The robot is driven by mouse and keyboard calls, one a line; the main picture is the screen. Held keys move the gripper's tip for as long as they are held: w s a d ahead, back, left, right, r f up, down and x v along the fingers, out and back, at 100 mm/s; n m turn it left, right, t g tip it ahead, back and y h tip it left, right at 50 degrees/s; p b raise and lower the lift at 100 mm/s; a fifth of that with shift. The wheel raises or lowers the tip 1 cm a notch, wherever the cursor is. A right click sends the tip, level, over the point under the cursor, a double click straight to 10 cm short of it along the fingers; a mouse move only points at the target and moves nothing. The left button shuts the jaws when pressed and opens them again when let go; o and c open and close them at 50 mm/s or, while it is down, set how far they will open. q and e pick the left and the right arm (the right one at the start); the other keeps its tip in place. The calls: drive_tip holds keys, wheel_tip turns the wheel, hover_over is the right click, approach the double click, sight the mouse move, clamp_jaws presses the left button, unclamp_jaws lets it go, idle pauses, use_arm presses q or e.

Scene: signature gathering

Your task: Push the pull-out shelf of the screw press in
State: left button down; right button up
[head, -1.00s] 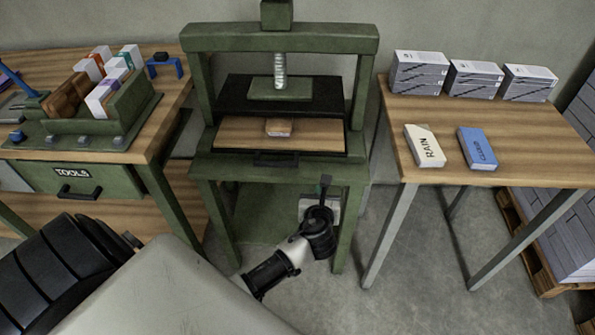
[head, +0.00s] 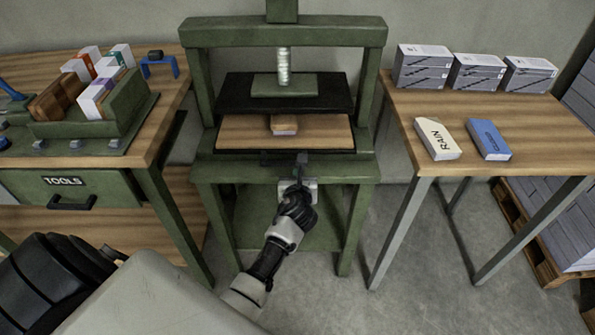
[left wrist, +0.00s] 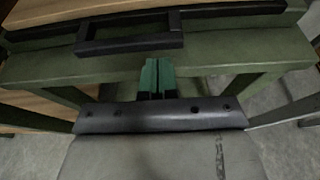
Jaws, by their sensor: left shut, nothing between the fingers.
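The green screw press (head: 197,90) stands in the middle of the head view. Its pull-out shelf (head: 235,132), a wooden board with a dark front edge, sticks out below the black plate, with a small wooden block (head: 284,125) on it. The shelf's black handle (head: 272,158) is at its front; it also shows in the left wrist view (left wrist: 130,44). My left gripper (head: 301,160) is shut and empty, its fingertips in front of the handle's right part. In the left wrist view the green fingertips (left wrist: 157,72) appear just below the handle; contact cannot be told. My right gripper is out of view.
A wooden table on the right (head: 405,110) bears grey boxes (head: 422,68), a white RAIN block (head: 437,138) and a blue block (head: 488,139). On the left is a workbench with a green rack (head: 125,105) and a TOOLS drawer (head: 110,190).

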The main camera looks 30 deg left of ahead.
sight(297, 152)
use_arm(q)
drive_tip(key=shift+w+a, duration=0.65)
drive_tip(key=shift+w, duration=0.35)
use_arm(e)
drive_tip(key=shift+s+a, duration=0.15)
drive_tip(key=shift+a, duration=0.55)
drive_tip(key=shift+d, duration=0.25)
use_arm(q)
drive_tip(key=w+a, duration=0.2)
drive_tip(key=w, duration=0.1)
drive_tip(key=shift+w, duration=0.15)
drive_tip(key=shift+w+a+r, duration=0.1)
drive_tip(key=shift+a+r, duration=0.05)
drive_tip(key=shift+r, duration=0.15)
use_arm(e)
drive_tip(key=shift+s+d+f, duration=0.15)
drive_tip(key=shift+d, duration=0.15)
